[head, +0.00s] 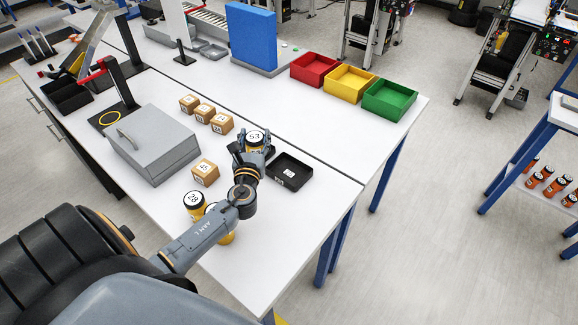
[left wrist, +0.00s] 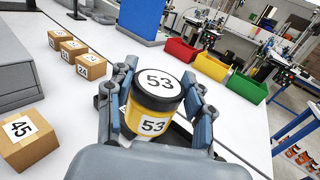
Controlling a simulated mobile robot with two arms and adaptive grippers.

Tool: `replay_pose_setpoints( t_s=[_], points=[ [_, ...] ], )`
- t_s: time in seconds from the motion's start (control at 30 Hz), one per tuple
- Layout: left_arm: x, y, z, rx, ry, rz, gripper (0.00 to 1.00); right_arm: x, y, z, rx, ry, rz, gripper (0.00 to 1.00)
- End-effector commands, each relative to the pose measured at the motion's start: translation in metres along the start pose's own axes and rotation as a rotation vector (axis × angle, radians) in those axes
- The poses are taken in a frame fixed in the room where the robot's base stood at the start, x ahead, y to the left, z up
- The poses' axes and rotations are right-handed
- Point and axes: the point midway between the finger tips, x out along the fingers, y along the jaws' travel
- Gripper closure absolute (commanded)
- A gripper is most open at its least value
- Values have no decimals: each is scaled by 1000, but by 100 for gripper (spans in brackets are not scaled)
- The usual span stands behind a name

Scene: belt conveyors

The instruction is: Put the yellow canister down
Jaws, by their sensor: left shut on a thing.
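A yellow canister (left wrist: 153,105) with a black lid and the number 53 is held upright between the fingers of my left gripper (left wrist: 155,112) in the left wrist view. In the head view its top, labelled 53, shows as the canister (head: 256,138) between the fingers of the left gripper (head: 251,150). The gripper is shut on it, left of a black tray (head: 291,172) on the white table. I cannot tell whether the canister touches the table. Another canister labelled 28 (head: 194,204) stands nearer, with a further yellow one partly hidden by my left arm. My right gripper is out of view.
A cardboard box labelled 45 (head: 205,172) stands left of the gripper, with several more boxes (head: 205,113) behind. A grey lidded case (head: 153,146) stands further left. Red (head: 314,69), yellow (head: 350,83) and green (head: 389,99) bins line the back right. The table (head: 330,135) is clear before them.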

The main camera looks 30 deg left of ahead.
Motion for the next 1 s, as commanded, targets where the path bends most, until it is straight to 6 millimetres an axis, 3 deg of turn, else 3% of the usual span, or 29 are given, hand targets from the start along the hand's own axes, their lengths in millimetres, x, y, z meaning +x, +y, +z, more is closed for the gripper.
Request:
replay_pose_setpoints(
  t_s=[0.03, 0.2, 0.4, 0.73, 1.0],
  points=[
    [3, -14, -12, -6, -2, -2, 83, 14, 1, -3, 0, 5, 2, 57],
    [9, -54, -34, -3, -1, -2, 83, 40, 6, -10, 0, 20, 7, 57],
    [13, -78, -65, -2, -2, -1, 83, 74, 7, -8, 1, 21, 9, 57],
    [15, -92, -78, 0, -1, -2, 83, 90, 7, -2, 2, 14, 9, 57],
    [16, -97, -112, 0, -1, -2, 83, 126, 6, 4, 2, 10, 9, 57]
  ],
)
